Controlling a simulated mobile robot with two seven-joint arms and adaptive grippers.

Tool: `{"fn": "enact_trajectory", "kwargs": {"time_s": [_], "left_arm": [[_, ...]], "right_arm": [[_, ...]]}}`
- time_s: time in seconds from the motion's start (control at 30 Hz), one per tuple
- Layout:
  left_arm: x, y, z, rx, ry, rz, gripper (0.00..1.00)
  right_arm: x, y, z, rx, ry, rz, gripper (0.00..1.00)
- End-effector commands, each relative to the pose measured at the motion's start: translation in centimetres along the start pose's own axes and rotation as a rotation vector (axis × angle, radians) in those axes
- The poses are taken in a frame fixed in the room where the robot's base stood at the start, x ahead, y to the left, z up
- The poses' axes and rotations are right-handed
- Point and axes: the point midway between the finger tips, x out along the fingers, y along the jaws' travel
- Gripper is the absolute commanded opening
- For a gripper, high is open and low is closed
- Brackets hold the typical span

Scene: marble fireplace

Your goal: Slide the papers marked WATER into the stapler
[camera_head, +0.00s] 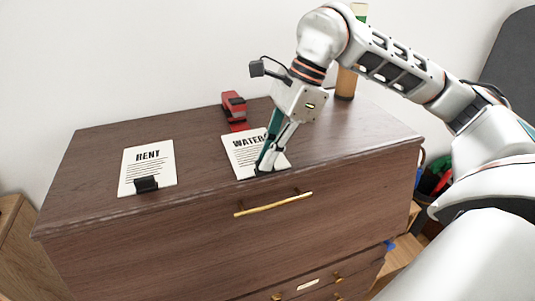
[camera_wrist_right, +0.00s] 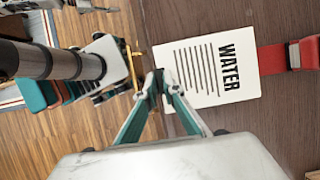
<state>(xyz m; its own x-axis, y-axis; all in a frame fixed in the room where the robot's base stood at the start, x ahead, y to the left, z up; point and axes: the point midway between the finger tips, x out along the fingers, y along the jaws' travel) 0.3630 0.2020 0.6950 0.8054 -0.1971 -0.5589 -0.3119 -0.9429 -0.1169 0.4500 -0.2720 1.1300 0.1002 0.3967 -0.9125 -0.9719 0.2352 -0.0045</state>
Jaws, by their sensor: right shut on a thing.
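The WATER papers (camera_head: 240,152) lie on the dresser top near its front edge, and they also show in the wrist view (camera_wrist_right: 205,82). My right gripper (camera_head: 266,168) is shut at their front edge, on the dark clip there, which it mostly hides. Its fingertips (camera_wrist_right: 158,82) meet at the papers' edge in the wrist view. The red stapler (camera_head: 234,106) stands behind the papers, its flat red base (camera_wrist_right: 271,59) pointing at them. The papers' far edge is at the base's tip; I cannot tell whether they touch. The stapler's head is clear of the papers. My left gripper is not seen.
The RENT papers (camera_head: 147,164) with a black clip (camera_head: 146,184) lie on the left of the dresser top (camera_head: 85,165). A tan cylinder (camera_head: 346,83) stands at the back right. A brass handle (camera_head: 273,204) is on the drawer front. The top between the paper sets is clear.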

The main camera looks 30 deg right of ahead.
Motion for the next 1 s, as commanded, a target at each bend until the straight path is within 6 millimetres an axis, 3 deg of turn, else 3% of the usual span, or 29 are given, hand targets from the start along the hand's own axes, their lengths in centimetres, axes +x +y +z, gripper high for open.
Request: {"fn": "enact_trajectory", "kwargs": {"time_s": [1.0], "left_arm": [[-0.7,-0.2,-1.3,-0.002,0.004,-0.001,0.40]], "right_arm": [[0.0,-2.0,0.0,0.000,0.000,0.000,0.00]]}}
